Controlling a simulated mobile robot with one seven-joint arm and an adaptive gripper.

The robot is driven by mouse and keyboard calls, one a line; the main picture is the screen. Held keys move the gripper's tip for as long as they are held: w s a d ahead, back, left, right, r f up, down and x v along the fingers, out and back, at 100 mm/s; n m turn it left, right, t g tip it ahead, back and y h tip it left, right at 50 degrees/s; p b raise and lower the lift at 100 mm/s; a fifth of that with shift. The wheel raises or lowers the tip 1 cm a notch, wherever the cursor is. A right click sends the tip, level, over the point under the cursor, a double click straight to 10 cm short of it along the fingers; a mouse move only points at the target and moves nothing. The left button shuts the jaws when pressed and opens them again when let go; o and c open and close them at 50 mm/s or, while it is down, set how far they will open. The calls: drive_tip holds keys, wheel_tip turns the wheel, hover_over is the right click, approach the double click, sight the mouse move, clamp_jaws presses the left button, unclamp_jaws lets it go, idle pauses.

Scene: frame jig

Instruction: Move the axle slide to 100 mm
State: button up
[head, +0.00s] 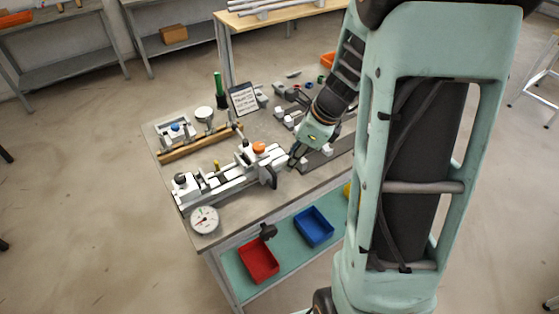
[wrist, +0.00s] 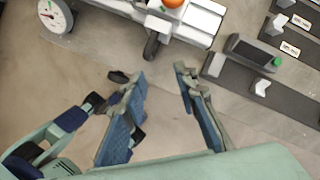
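The frame jig (head: 228,178), a pale metal rail assembly, sits on the bench. An orange knob (head: 259,148) tops a block at its right part, and a black lever or handle (head: 268,176) hangs at its front. Which part is the axle slide, and its scale reading, are too small to tell. In the wrist view the jig (wrist: 205,18) is cut off at the top, with the orange knob (wrist: 173,3) and a black knob (wrist: 151,46). My gripper (wrist: 159,76) is open and empty, its fingers apart below the jig. In the head view my gripper (head: 294,157) is just right of the jig.
A round dial gauge (head: 204,220) stands at the bench's front left corner; it also shows in the wrist view (wrist: 55,15). A dark strip with white blocks (wrist: 240,82) lies right of the jig. A small sign (head: 243,99) stands behind. Red (head: 258,260) and blue (head: 313,227) bins sit on the lower shelf.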

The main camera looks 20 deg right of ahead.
sight(275, 186)
drive_tip(key=shift+m, duration=0.4)
drive_tip(key=x, duration=0.3)
drive_tip(key=s+a+b+x, duration=0.1)
drive_tip(key=x, duration=0.7)
drive_tip(key=shift+s+a+b, duration=0.15)
drive_tip(key=shift+a+b, duration=0.1)
drive_tip(key=shift+b, duration=0.05)
clamp_jaws()
